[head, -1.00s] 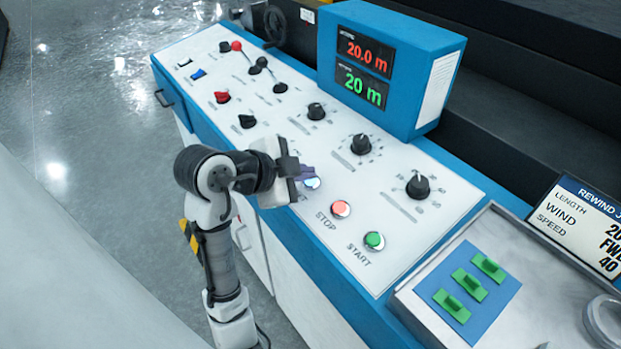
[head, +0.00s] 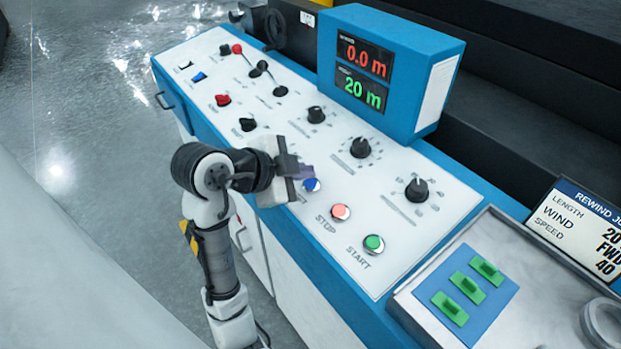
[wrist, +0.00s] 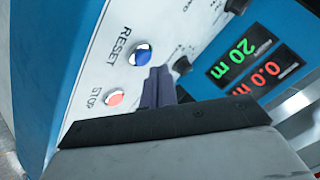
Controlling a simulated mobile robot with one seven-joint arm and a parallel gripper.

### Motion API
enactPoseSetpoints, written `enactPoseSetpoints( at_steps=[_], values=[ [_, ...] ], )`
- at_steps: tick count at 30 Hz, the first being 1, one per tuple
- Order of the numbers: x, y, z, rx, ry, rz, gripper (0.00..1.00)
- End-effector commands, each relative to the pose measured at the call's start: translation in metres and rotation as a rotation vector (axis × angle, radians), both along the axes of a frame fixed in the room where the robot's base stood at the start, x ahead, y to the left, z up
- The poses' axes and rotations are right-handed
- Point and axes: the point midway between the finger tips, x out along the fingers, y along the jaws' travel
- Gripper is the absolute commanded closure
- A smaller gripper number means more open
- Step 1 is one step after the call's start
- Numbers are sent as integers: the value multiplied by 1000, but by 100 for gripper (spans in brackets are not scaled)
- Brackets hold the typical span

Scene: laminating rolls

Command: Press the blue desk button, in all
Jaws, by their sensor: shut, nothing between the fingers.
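The blue button (head: 312,185) sits on the sloped white panel of the desk, left of the red STOP button (head: 341,211). In the wrist view the blue button (wrist: 140,54) is labelled RESET and its cap is plainly visible. My gripper (head: 305,173) is shut and empty, with its purple-grey fingertips close beside the blue button. In the wrist view my gripper (wrist: 158,75) shows just right of the button. I cannot tell whether they touch. The display (head: 366,58) reads 0.0 m in red, and the lower display (head: 360,88) reads 20 m in green.
The green START button (head: 374,244) lies right of STOP. Several black knobs (head: 361,147) and levers stand up from the panel. A metal tray (head: 410,303) with green clips on a blue plate is at the right, beside a job sign (head: 580,225).

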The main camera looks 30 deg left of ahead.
Motion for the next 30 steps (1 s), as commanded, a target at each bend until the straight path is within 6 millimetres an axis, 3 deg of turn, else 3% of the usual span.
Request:
enactPoseSetpoints(
  at_steps=[8, 24, 30],
  values=[
    [0, 0, 1, 0, 0, 0, 100],
    [-8, 3, 48, -1, 0, 1, 100],
    [-8, 3, 49, -1, 1, 0, 100]
  ],
)
